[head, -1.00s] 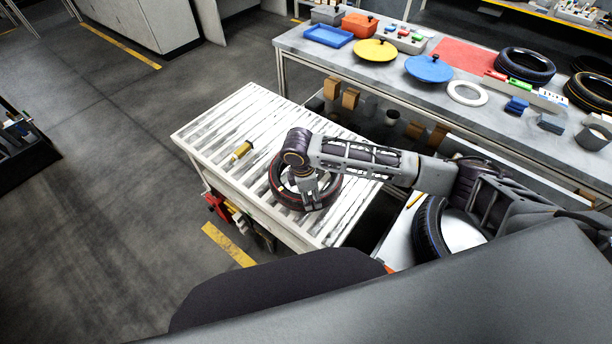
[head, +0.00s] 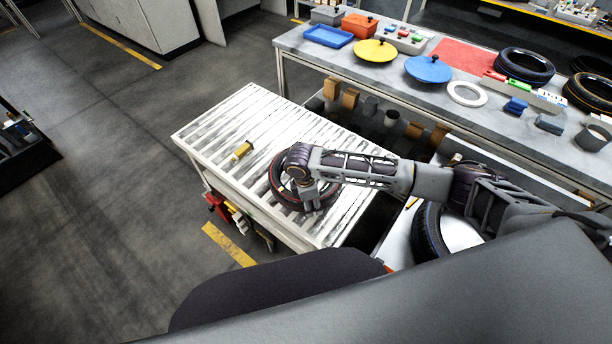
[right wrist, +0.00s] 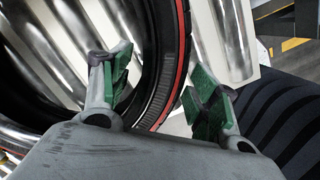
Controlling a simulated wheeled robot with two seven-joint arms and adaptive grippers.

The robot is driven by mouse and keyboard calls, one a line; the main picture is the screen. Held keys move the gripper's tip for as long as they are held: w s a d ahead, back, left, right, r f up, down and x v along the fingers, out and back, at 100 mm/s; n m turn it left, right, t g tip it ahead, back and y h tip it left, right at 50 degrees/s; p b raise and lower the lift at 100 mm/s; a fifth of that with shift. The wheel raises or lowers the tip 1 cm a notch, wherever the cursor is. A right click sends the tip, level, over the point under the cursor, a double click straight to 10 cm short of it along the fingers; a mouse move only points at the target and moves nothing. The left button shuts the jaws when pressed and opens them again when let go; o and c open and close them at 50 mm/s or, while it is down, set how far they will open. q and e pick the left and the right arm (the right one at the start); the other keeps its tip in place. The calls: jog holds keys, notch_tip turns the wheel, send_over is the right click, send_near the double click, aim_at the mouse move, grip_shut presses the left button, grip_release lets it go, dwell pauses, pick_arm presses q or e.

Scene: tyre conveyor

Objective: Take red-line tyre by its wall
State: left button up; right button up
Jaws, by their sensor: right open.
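The red-line tyre (head: 276,183) lies flat on the roller conveyor (head: 240,115), partly hidden under my right arm in the head view. In the right wrist view the tyre (right wrist: 178,60) shows its black wall with a red line. My right gripper (head: 310,204) is low over the near side of the tyre. In the right wrist view the right gripper (right wrist: 160,92) is open, with green-padded fingers, one on the inner side of the wall and one on the outer side. The wall lies between the fingers without being clamped. My left gripper is not in view.
A workbench (head: 370,80) behind holds yellow and blue discs, trays and more tyres.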

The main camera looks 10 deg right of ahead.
jog(key=shift+d+f, duration=0.1)
jog(key=shift+f, duration=0.5)
jog(key=c, duration=1.3)
jog(key=shift+w+r, duration=0.1)
grip_shut()
